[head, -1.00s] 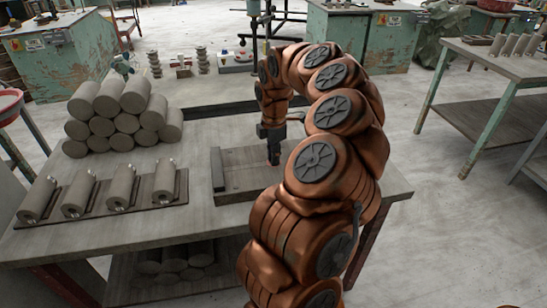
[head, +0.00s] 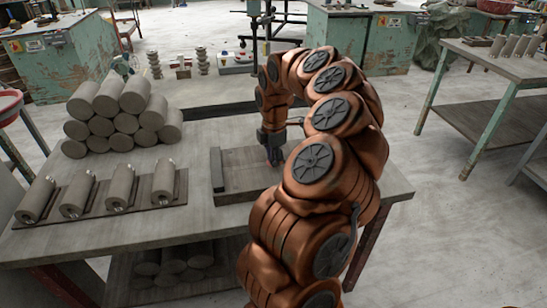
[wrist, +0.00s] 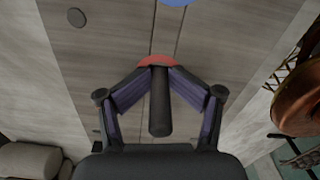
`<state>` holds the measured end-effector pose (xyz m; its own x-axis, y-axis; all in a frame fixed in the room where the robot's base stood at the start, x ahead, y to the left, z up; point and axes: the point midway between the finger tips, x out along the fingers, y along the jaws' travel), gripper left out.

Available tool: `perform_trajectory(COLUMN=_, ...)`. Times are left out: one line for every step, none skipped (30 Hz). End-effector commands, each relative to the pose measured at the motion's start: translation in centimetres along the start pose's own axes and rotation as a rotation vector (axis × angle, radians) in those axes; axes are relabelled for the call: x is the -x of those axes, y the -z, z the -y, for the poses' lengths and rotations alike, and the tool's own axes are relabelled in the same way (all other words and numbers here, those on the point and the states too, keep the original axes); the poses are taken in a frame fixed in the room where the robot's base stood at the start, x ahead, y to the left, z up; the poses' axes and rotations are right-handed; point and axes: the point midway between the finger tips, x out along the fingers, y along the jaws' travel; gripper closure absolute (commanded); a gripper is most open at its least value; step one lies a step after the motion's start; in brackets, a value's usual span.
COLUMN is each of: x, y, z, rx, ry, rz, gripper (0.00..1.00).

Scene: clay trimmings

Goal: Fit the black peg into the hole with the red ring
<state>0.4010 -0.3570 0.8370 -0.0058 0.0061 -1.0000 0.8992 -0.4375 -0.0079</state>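My gripper (wrist: 159,76) points down at the wooden board (head: 233,190) on the bench. In the wrist view its two fingers close in on the black peg (wrist: 160,112), which stands out between them. The red ring (wrist: 152,61) shows just beyond the fingertips, partly hidden behind them and the peg's end. Whether the peg's end is inside the hole cannot be told. A blue disc or ring (wrist: 176,2) is cut by the top edge, and a dark grey round spot (wrist: 77,17) lies at the upper left. In the head view my arm hides much of the board.
A stack of clay cylinders (head: 122,115) stands on the bench left of the board. A rack (head: 90,202) with several clay rolls lies in front of it. Another table (head: 500,62) stands at the right, with open floor between.

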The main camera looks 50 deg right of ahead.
Motion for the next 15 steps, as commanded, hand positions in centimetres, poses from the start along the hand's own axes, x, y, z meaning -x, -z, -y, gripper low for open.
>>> perform_trajectory(x=-0.11, y=0.09, z=0.05, rx=0.001, ry=0.002, rz=-0.002, gripper=0.59)
perform_trajectory(x=-0.07, y=0.09, z=0.03, rx=0.001, ry=0.001, rz=-0.002, gripper=0.59)
perform_trajectory(x=0.00, y=0.08, z=0.01, rx=0.001, ry=0.000, rz=-0.002, gripper=0.59)
perform_trajectory(x=0.05, y=0.08, z=0.00, rx=0.001, ry=0.000, rz=-0.001, gripper=0.59)
perform_trajectory(x=0.09, y=0.08, z=-0.02, rx=0.001, ry=-0.001, rz=-0.001, gripper=0.59)
perform_trajectory(x=0.13, y=0.08, z=-0.04, rx=0.001, ry=-0.002, rz=-0.001, gripper=0.59)
perform_trajectory(x=0.17, y=0.08, z=-0.05, rx=0.001, ry=-0.002, rz=-0.001, gripper=0.59)
perform_trajectory(x=0.20, y=0.08, z=-0.06, rx=0.001, ry=-0.003, rz=-0.001, gripper=0.59)
perform_trajectory(x=0.23, y=0.07, z=-0.08, rx=0.001, ry=-0.004, rz=0.000, gripper=0.59)
perform_trajectory(x=0.25, y=0.08, z=-0.08, rx=0.001, ry=-0.004, rz=0.000, gripper=0.59)
perform_trajectory(x=0.28, y=0.07, z=-0.09, rx=0.001, ry=-0.004, rz=0.000, gripper=0.59)
perform_trajectory(x=0.30, y=0.06, z=-0.11, rx=0.001, ry=-0.005, rz=0.000, gripper=0.59)
perform_trajectory(x=0.32, y=0.06, z=-0.11, rx=0.001, ry=-0.005, rz=0.000, gripper=0.59)
perform_trajectory(x=0.33, y=0.06, z=-0.12, rx=0.001, ry=-0.006, rz=0.000, gripper=0.59)
perform_trajectory(x=0.35, y=0.06, z=-0.13, rx=0.001, ry=-0.006, rz=0.000, gripper=0.59)
